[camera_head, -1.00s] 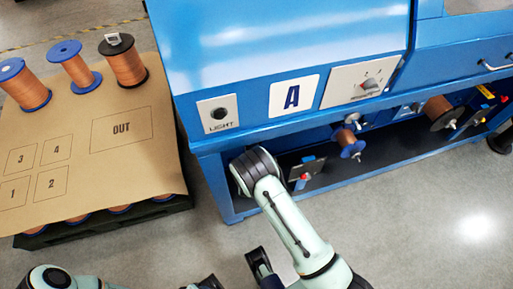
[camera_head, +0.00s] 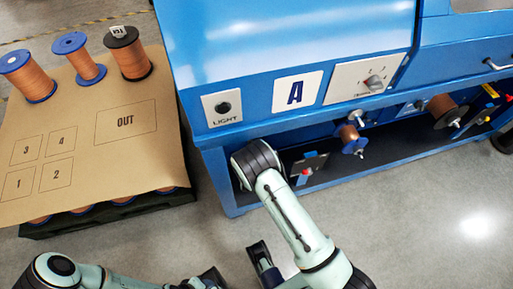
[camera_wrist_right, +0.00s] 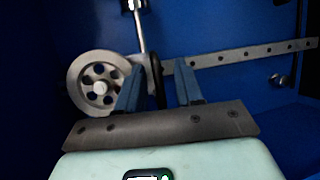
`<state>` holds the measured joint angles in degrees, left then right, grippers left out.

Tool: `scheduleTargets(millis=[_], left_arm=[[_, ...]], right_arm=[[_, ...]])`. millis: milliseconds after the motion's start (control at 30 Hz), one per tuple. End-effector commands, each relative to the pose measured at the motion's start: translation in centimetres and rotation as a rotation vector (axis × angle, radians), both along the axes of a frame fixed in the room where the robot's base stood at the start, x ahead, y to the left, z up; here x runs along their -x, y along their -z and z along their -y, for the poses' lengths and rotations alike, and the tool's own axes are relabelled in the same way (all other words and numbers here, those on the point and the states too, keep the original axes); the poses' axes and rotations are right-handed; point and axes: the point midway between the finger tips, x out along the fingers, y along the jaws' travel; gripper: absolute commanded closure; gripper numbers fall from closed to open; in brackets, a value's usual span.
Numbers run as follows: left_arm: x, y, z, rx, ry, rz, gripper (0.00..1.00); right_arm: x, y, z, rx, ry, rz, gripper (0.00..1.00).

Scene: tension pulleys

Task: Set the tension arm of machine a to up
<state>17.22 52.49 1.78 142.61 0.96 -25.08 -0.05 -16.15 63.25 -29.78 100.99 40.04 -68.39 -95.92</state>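Machine a is the blue machine with an "A" plate (camera_head: 297,91) in the head view. My right arm reaches into its low open bay, and its gripper is hidden there. In the right wrist view my right gripper (camera_wrist_right: 158,88) is open, its two fingers apart. A black upright part (camera_wrist_right: 155,76) shows between or behind the fingers. A grey pulley wheel (camera_wrist_right: 84,94) is left of them, and a perforated metal bar (camera_wrist_right: 235,56) runs nearly level to the right. This bar looks like the tension arm. My left gripper (camera_head: 238,270) appears open and empty at the bottom of the head view.
A cardboard-topped table (camera_head: 85,175) with several copper spools stands left. The machine front has a light knob (camera_head: 224,108) and a rotary switch (camera_head: 375,83). Floor (camera_head: 400,230) before the machine is clear.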

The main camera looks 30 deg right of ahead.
Motion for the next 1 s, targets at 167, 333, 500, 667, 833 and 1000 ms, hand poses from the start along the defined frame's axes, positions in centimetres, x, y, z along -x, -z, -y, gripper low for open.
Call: scheduleTargets(millis=[167,333,500,667,833,1000], left_arm=[[0.2,-0.6,0.0,0.002,0.002,-0.007,0.57],[0.4,-1.1,0.0,0.002,0.003,-0.014,0.57],[0.6,-1.3,0.0,0.003,0.004,-0.02,0.57],[0.7,-1.4,0.0,0.003,0.005,-0.022,0.57],[0.7,-1.4,0.0,0.003,0.005,-0.023,0.57],[0.7,-1.4,0.0,0.003,0.005,-0.023,0.57]], right_arm=[[2.5,-0.8,-2.1,-0.001,-0.005,-0.003,0.64],[5.6,-1.6,-4.4,-0.001,-0.005,-0.002,0.64],[8.2,-2.3,-6.2,0.0,-0.004,-0.002,0.64],[9.6,-2.5,-7.2,-0.002,-0.002,-0.002,0.64],[10.0,-2.6,-7.4,-0.002,-0.001,-0.001,0.64],[10.0,-2.6,-7.4,-0.002,-0.001,0.0,0.64]])
